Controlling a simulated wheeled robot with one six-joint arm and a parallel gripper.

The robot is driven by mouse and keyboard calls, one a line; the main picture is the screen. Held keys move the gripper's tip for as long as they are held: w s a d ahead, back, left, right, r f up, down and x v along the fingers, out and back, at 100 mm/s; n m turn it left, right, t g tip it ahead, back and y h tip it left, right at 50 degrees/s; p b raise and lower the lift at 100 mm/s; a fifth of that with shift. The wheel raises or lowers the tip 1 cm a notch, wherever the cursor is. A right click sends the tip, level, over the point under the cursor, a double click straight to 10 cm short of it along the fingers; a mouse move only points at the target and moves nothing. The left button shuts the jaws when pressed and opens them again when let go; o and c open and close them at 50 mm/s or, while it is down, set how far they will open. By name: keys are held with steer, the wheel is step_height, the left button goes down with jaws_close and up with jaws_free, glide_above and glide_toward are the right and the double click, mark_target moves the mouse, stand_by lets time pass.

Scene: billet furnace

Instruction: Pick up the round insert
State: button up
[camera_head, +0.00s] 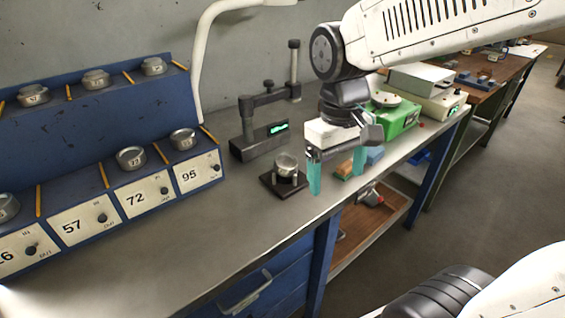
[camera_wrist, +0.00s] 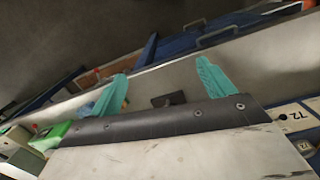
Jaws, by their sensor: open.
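A round metal insert (camera_head: 287,165) sits upright on a small dark square stand (camera_head: 273,186) near the front edge of the bench, in the head view. My gripper (camera_head: 336,183) is open and empty, with teal fingers pointing down. In the head view it appears just right of the insert, apart from it. In the wrist view the fingers of my gripper (camera_wrist: 163,75) are spread, and a dark corner, likely of the stand (camera_wrist: 168,99), shows between them. The insert cannot be made out there; the gripper body hides much of the view.
A blue rack (camera_head: 110,178) with numbered bays and several round metal cups stands at left. A dark gauge stand (camera_head: 255,142) is behind the insert. A green device (camera_head: 400,115) and a blue block (camera_head: 374,155) lie right. The bench front is clear at left.

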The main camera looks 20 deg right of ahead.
mark_target(286, 162)
steer(key=w+a+f+n, duration=0.1)
steer(key=w+n, duration=0.1)
steer(key=w, duration=0.4)
steer(key=w+f+n+t, duration=0.1)
steer(key=w+n, duration=0.1)
steer(key=w, duration=0.5)
steer(key=w+a+f+n, duration=0.1)
steer(key=w+f+n, duration=0.1)
steer(key=w, duration=0.5)
steer(key=shift+w+a+f+n+t+h, duration=0.15)
steer(key=shift+a+n+t+h, duration=0.15)
steer(key=shift+n+t, duration=0.15)
steer(key=shift+f+n, duration=0.15)
steer(key=shift+n, duration=0.1)
steer(key=f, duration=0.5)
steer(key=d+f, duration=0.1)
steer(key=f, duration=0.1)
steer(key=shift+w+f, duration=0.2)
steer(key=shift+w, duration=0.1)
steer(key=c, duration=1.4)
steer(key=shift+r, duration=0.1)
steer(key=c, duration=0.3)
